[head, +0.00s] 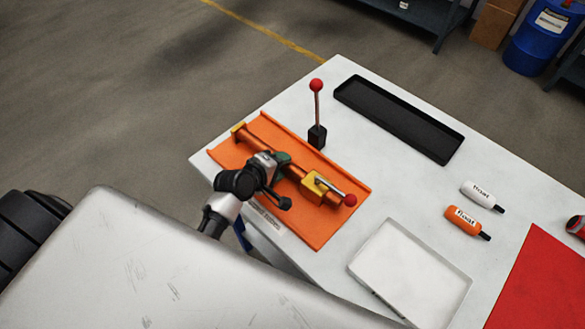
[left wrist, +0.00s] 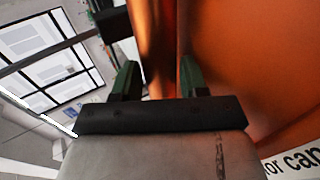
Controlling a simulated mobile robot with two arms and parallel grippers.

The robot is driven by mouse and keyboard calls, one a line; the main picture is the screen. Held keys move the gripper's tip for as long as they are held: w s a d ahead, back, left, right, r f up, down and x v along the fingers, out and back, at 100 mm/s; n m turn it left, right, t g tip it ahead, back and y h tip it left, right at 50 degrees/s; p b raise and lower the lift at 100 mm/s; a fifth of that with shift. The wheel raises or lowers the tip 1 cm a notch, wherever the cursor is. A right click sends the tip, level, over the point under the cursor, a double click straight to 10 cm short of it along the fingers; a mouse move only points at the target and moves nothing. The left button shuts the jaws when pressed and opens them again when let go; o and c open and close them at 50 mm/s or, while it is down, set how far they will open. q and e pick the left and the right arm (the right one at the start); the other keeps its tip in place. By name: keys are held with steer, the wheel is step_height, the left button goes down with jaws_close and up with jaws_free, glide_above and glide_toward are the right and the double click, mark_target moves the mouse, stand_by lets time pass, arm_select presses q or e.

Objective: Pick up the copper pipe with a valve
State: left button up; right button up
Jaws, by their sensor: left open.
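The copper pipe (head: 286,168) with a yellow valve body (head: 316,186) lies along the orange tray (head: 318,234) on the table. The valve has a lever with a red knob (head: 350,200). A yellow fitting sits at the pipe's far left end. My left gripper (head: 281,161) is at the middle of the pipe and hides part of it. In the left wrist view my green fingertips (left wrist: 158,72) are open, with the copper surface of the pipe (left wrist: 156,40) showing between and beyond them. I cannot tell whether they touch it. My right gripper is not in view.
A black stand with a red-knobbed rod (head: 317,136) rises close behind the tray. A black tray (head: 400,118), a white tray (head: 360,262), white and orange bottles (head: 466,222) and a red mat (head: 535,280) share the white table. Its middle is clear.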

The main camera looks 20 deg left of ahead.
arm_select(q)
steer(key=shift+s, duration=0.1)
steer(key=shift+c, duration=0.2)
steer(key=c, duration=0.7)
steer(key=shift+r, duration=0.15)
jaws_close()
steer(key=shift+r, duration=0.1)
